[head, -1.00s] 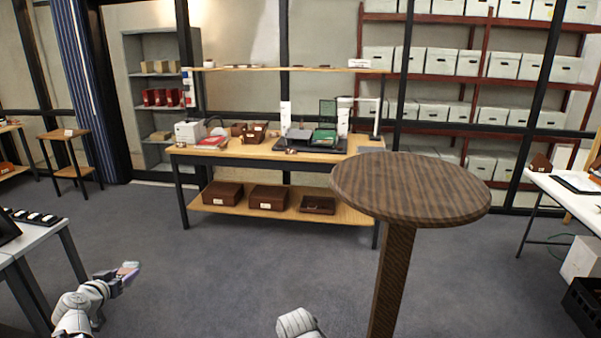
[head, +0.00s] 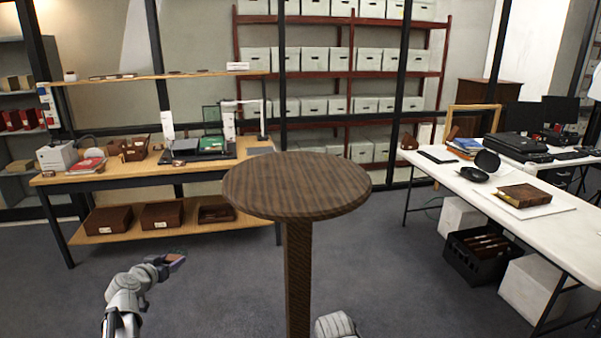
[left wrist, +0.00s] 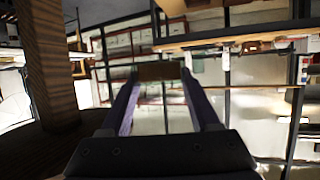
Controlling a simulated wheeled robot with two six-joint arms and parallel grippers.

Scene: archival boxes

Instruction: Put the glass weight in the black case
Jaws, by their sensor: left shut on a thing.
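My left gripper (head: 176,262) is low at the left in the head view, out over the floor and away from the tables. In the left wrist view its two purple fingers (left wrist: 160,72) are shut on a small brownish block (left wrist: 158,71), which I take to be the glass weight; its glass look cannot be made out. An open, rounded black case (head: 474,175) with its lid raised lies on the white table at the right. It looks empty. My right gripper is out of view; only a pale part of that arm shows at the bottom.
A round wooden pedestal table (head: 297,186) stands close in front, its top bare. The white table (head: 553,221) also bears a brown book (head: 524,196) and a larger black box (head: 516,145). A black crate (head: 487,258) and white boxes stand beneath it. A wooden workbench (head: 100,176) is behind left.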

